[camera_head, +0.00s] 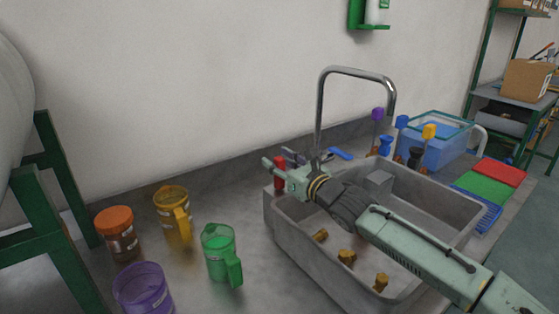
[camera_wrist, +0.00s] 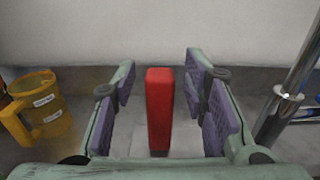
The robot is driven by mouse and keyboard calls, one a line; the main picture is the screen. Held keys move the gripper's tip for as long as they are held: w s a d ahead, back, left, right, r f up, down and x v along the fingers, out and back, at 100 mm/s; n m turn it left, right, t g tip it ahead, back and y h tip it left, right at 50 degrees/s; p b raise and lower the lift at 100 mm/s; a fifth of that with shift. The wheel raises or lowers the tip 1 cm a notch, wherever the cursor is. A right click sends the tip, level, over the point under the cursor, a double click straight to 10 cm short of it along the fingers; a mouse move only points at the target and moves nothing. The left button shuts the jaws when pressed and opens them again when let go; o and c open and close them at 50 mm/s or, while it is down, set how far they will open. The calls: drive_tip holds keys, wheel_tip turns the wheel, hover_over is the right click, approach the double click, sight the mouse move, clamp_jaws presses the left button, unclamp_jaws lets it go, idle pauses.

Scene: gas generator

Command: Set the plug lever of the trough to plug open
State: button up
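The trough (camera_head: 285,232) is a grey stone basin in the middle right of the head view. A red lever (camera_head: 280,174) stands upright at its back left corner, and I take it for the plug lever. In the wrist view the red lever (camera_wrist: 159,108) stands upright between the two purple-padded fingers of my gripper (camera_wrist: 160,105). The fingers are open, with a gap on each side of the lever. My gripper (camera_head: 276,172) is at the trough's back left corner in the head view, with my arm crossing over the basin. The lever's base is hidden.
The chrome tap (camera_head: 320,115) rises close to the right of my gripper. A yellow jug (camera_head: 172,212), green jug (camera_head: 218,252), purple jug (camera_head: 143,290) and orange-lidded jar (camera_head: 117,232) stand left. Several brown pieces, including one (camera_head: 346,257), lie in the basin. A blue bin (camera_head: 440,148) stands behind.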

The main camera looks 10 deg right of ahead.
drive_tip(key=shift+c, duration=0.2)
clamp_jaws()
idle(0.6)
